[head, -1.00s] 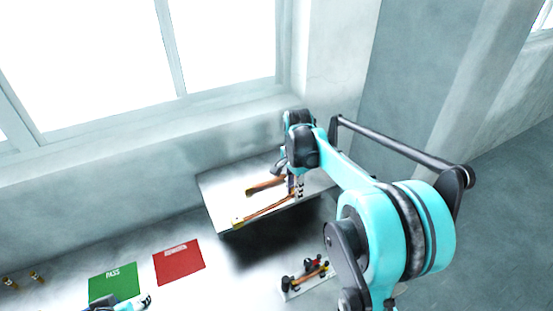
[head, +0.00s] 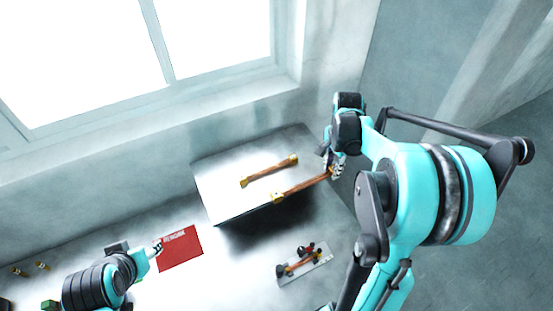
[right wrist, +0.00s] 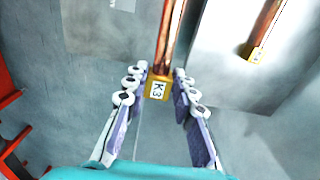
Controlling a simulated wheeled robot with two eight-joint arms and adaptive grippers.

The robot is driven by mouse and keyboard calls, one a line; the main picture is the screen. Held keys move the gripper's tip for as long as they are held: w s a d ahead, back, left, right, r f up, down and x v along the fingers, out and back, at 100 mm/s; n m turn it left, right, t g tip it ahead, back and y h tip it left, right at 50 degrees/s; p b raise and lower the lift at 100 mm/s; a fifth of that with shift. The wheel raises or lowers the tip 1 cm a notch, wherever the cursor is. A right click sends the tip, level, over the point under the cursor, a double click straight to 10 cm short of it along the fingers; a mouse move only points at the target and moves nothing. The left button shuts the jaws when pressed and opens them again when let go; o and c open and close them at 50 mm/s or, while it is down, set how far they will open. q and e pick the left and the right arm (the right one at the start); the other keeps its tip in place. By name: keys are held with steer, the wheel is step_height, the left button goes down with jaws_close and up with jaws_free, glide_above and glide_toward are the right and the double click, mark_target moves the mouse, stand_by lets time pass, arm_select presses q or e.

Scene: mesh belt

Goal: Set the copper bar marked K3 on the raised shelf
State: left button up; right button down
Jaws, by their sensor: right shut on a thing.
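The copper bar marked K3 (head: 303,185) has yellow end blocks; its K3 label (right wrist: 157,89) faces the right wrist view. My right gripper (head: 336,171) is shut on its right end, and the fingers flank the yellow block in the right wrist view. The raised shelf (head: 222,190) is a grey metal box. In the head view the bar overlaps its front right part; I cannot tell whether it touches the top. A second copper bar (head: 268,171) lies on the shelf, behind the held one. My left gripper (head: 157,246) is beside the red mat, its opening unclear.
The red mat (head: 181,249) lies left of the shelf. A small tray (head: 318,266) with a copper piece and dark and red parts stands in front. Small yellow and black items (head: 42,266) are at the far left. The wall and window stand behind the shelf.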

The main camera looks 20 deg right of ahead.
glide_above(300, 177)
step_height(300, 177, down, 7)
steer(key=shift+s+r, duration=0.1)
steer(key=shift+r, duration=0.1)
step_height(300, 177, down, 3)
steer(key=shift+f, duration=0.55)
steer(key=shift+r, duration=0.1)
steer(key=c, duration=1.3)
jaws_free()
steer(key=shift+o, duration=0.2)
